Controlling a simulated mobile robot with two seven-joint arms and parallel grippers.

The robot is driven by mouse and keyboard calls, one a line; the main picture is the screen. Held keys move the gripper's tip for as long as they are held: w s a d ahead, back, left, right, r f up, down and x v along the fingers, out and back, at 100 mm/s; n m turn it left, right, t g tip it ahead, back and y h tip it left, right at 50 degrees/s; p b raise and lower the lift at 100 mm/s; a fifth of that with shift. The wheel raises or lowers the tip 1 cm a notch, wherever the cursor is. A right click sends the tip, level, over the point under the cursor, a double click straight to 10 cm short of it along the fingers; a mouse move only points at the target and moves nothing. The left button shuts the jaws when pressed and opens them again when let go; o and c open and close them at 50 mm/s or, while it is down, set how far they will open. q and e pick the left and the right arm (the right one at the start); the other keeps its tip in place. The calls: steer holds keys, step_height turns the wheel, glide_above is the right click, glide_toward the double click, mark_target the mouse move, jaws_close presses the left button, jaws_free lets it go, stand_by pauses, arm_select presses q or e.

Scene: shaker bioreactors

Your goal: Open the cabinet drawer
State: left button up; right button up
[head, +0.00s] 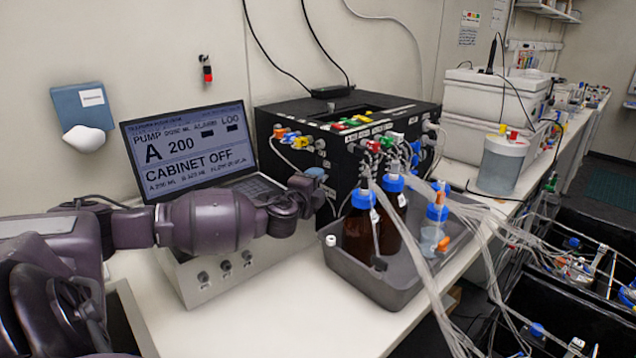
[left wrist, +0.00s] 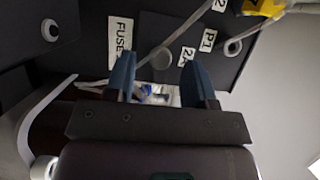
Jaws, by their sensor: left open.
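My left gripper (head: 314,182) is at the front left side of a black box (head: 300,112) with coloured fittings. In the left wrist view, its two blue fingers (left wrist: 160,82) are apart. They face the dark panel (left wrist: 85,25) marked FUSE and 2A. A small grey round part (left wrist: 162,59) on the panel shows just beyond the gap between the fingertips; I cannot tell whether anything touches. No drawer front or handle shows clearly, so I cannot tell which part is the cabinet drawer. My right gripper is not in view.
A laptop (head: 190,145) reading CABINET OFF stands behind my left arm. A grey tray (head: 400,295) with brown bottles (head: 358,235) stands right of the gripper. Loose clear tubes (head: 480,215) run rightward to black bins (head: 560,310). The front bench (head: 270,315) is clear.

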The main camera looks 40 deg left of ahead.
arm_select(q)
steer(key=shift+w+a, duration=0.2)
steer(key=shift+w, duration=0.45)
jaws_close()
